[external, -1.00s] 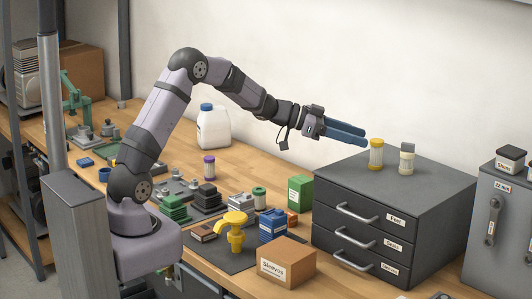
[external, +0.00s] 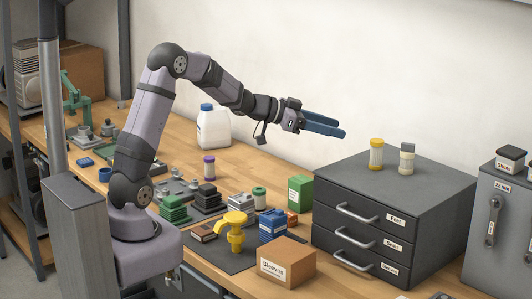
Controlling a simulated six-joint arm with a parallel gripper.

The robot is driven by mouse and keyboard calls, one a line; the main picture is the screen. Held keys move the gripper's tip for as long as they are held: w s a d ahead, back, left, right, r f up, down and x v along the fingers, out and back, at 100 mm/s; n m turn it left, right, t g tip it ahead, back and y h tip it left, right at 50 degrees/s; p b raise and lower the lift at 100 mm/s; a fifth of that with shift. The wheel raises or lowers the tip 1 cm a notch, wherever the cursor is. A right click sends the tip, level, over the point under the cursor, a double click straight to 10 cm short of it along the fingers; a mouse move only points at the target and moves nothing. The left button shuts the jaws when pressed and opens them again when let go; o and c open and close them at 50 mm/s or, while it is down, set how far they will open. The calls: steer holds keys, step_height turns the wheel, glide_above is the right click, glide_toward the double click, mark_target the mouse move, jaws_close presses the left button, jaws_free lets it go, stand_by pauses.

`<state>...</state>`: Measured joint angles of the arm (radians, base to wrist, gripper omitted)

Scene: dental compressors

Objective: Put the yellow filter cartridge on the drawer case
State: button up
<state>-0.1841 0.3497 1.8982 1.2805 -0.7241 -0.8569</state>
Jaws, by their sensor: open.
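A yellow filter cartridge (external: 376,154) with a yellow cap and a pale body stands upright on top of the dark grey drawer case (external: 440,178), near its back left edge. My gripper (external: 340,130) is open and empty, with blue fingers pointing right. It is in the air to the left of the cartridge and apart from it. A grey-capped cartridge (external: 407,158) stands upright to the right of the yellow one on the same case top.
A white jug (external: 213,128) is at the back. The right and front of the case top are clear.

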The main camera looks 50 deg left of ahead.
steer(key=s+a+f+n+g+y, duration=0.2)
steer(key=s+a+f+n+y, duration=0.1)
steer(key=s+a+f+y, duration=0.4)
steer(key=s+a+f+n+g+y, duration=0.25)
steer(key=s+f, duration=0.25)
steer(key=s, duration=0.3)
steer(key=s+f+g, duration=0.1)
steer(key=s, duration=0.3)
steer(key=s+f+n+g, duration=0.1)
steer(key=s, duration=0.3)
steer(key=s+d+f+g, duration=0.1)
steer(key=s+f+g, duration=0.1)
steer(key=s, duration=0.1)
steer(key=shift+s+f+n+h, duration=0.1)
steer(key=shift+s+n+h, duration=0.15)
steer(key=shift+s+h, duration=0.15)
steer(key=s+d+f+g, duration=0.1)
steer(key=s, duration=0.4)
steer(key=s+d+f+g+h, duration=0.1)
steer(key=s+d+g, duration=0.1)
steer(key=s, duration=0.3)
steer(key=shift+d, duration=0.2)
